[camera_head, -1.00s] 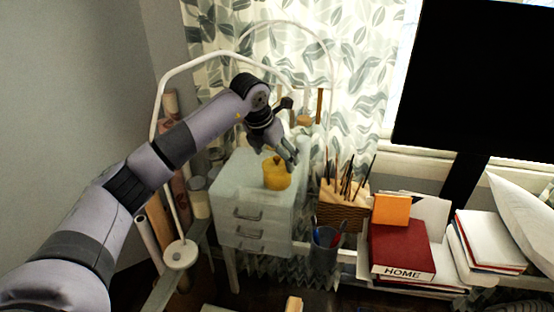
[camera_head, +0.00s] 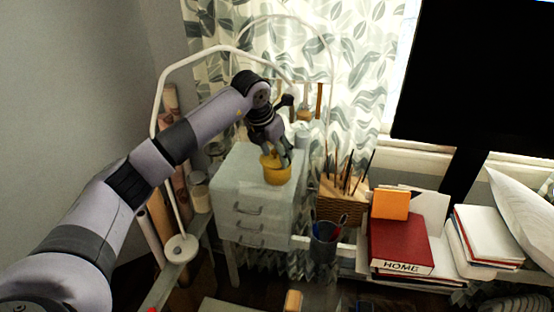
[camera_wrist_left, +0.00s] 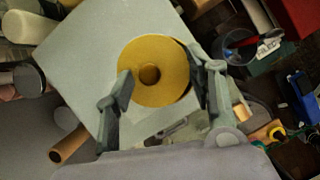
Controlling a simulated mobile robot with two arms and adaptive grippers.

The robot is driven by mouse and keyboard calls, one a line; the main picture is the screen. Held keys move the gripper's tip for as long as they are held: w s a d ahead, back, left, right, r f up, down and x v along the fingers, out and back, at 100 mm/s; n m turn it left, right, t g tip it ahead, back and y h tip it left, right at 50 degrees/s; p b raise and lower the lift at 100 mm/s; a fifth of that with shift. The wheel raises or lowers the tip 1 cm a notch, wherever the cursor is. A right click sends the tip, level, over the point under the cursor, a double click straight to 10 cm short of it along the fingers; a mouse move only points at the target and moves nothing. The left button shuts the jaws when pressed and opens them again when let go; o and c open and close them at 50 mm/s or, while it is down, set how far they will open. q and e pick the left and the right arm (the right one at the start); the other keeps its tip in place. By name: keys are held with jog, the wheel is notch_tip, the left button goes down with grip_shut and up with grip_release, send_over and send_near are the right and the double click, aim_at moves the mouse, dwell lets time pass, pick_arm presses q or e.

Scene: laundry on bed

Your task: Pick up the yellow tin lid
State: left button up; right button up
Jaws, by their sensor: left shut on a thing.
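The yellow tin (camera_head: 278,177) stands on top of a small pale drawer cabinet. Its round yellow lid with a centre knob shows from above in the left wrist view (camera_wrist_left: 150,52). My left gripper (camera_head: 278,158) is down at the top of the tin, and its fingers hide part of the lid in the head view. In the left wrist view its two fingers (camera_wrist_left: 160,76) stand on either side of the lid, shut on it. The lid appears to be still on the tin. My right gripper is not in view.
The pale cabinet (camera_head: 251,193) has bare top around the tin. To its right are a wicker basket of brushes (camera_head: 340,208), a pen cup (camera_head: 325,243) and a red book (camera_head: 398,245). A white lamp arm (camera_head: 162,85) curves behind my arm.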

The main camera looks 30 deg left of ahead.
pick_arm(q)
jog(key=shift+s+f, duration=0.1)
jog(key=shift+f, duration=0.1)
jog(key=c, duration=0.4)
jog(key=shift+c, duration=0.2)
jog(key=shift+r, duration=0.1)
